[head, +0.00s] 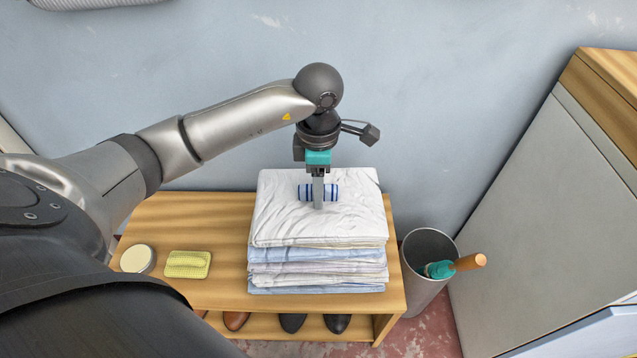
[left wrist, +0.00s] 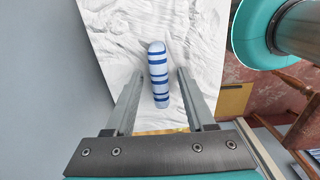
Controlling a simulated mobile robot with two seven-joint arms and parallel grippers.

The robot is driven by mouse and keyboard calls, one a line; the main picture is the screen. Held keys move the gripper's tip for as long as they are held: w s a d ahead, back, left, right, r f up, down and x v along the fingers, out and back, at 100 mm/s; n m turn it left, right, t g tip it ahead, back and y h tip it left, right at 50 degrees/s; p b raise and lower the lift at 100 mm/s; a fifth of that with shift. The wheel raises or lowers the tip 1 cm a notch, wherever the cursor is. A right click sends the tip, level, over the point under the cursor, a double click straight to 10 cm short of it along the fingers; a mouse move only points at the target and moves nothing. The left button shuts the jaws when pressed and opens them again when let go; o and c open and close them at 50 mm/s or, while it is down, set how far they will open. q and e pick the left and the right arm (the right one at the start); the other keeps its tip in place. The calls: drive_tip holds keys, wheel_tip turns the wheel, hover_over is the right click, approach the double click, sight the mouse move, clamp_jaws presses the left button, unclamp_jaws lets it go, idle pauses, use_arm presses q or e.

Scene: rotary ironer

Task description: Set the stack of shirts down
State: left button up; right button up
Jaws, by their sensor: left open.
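The stack of shirts (head: 320,235), white and pale blue folded layers, rests on the wooden bench (head: 205,222). A short white roll with blue stripes (head: 332,192) lies on top of the stack; it also shows in the left wrist view (left wrist: 158,75). My left gripper (head: 318,200) points down over the top of the stack. Its fingers are open, one on each side of the striped roll, with gaps between them and the roll in the left wrist view. My right gripper is not in view.
A round tin (head: 138,259) and a yellow sponge-like block (head: 188,264) sit on the bench left of the stack. Shoes (head: 292,322) stand on the shelf below. A grey bin (head: 428,252) with a wooden-handled tool (head: 460,265) stands right of the bench.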

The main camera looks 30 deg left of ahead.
use_arm(q)
drive_tip(key=shift+r, duration=0.15)
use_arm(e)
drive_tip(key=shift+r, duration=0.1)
use_arm(q)
wheel_tip(320, 180, up, 12)
drive_tip(key=p, duration=0.4)
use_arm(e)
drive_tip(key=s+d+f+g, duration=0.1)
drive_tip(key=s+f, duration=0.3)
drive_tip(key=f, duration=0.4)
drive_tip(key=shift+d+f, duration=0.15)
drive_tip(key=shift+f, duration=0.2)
